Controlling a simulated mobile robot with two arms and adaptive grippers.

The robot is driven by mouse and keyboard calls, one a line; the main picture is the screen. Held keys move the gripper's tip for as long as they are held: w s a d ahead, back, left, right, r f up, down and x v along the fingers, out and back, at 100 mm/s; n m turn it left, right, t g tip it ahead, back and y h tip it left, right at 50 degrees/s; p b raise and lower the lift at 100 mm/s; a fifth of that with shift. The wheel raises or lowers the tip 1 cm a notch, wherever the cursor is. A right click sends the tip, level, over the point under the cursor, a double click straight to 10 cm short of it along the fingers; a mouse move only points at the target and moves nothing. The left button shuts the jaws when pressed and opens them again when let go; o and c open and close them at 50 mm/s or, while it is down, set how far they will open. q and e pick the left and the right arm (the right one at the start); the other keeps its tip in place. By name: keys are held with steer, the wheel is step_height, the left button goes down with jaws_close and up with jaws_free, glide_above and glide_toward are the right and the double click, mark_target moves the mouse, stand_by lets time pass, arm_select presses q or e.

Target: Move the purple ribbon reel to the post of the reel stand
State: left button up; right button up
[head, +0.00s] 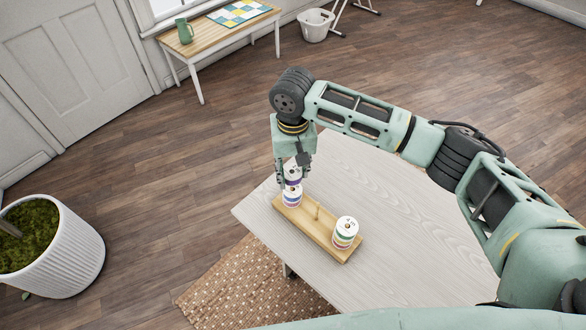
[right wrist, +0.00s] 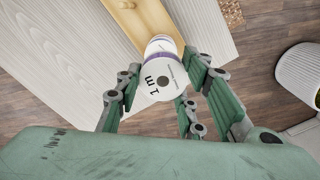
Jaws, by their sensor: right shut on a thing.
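The purple ribbon reel (head: 293,174), white with a purple band, is between the fingers of my right gripper (head: 292,172) at the left end of the reel stand (head: 328,238). My right gripper is shut on it. In the right wrist view its white face (right wrist: 163,82) shows a dark centre hole and "1 m". Another white reel with a blue-purple band (head: 292,197) sits directly below it on the stand. I cannot tell whether the two touch. The stand is a wooden board with a bare middle post (head: 317,211). My left gripper is out of view.
A stack of white reels with coloured bands (head: 345,233) stands at the stand's right end. The pale table (head: 400,215) is otherwise clear. A woven rug (head: 240,290) lies on the floor, and a large white planter (head: 60,250) stands at the left.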

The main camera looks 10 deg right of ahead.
steer(key=shift+f, duration=0.6)
steer(key=shift+f+p, duration=0.3)
steer(key=shift+f, duration=1.25)
stand_by(0.4)
steer(key=o, duration=1.1)
